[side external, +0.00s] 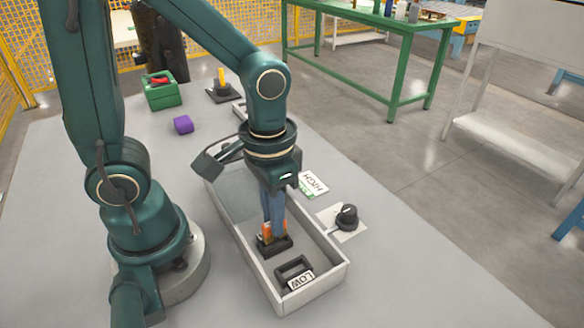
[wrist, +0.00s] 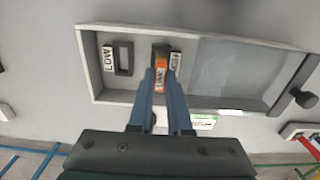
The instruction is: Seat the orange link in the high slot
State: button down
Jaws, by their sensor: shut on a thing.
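The orange link (side external: 266,231) stands upright between the blue fingers of my gripper (side external: 272,225), which is shut on it. It also shows in the wrist view (wrist: 160,82) between the fingertips (wrist: 161,76). Its lower end is at the dark high slot (side external: 275,246) inside the grey tray, beside a white label (wrist: 175,62). The fingers and the viewing angle hide how deep the link sits, so I cannot tell. The dark low slot (side external: 293,267), with a LOW label (side external: 300,280), looks empty near the tray's close end.
The grey tray (side external: 338,270) has raised walls, and a translucent panel (wrist: 232,68) covers its other part. A black knob (side external: 347,216) and a HIGH card (side external: 312,185) lie beside it. A purple block (side external: 183,124) and a green box (side external: 162,93) stand farther back.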

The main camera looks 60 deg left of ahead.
jog(key=shift+f, duration=1.4)
jog(key=c, duration=0.8)
grip_release()
jog(key=shift+r, duration=2.6)
jog(key=shift+w+r, duration=0.1)
jog(key=shift+s+a+r+t, duration=0.25)
jog(key=shift+a+r+t, duration=0.15)
jog(key=shift+r+t, duration=0.65)
jog(key=shift+s+a+r+t, duration=0.35)
jog(key=shift+r+t, duration=0.45)
jog(key=shift+r, duration=0.5)
jog(key=shift+s+a+r+t, duration=0.15)
jog(key=shift+a+r+t, duration=0.3)
jog(key=shift+r+t, duration=0.6)
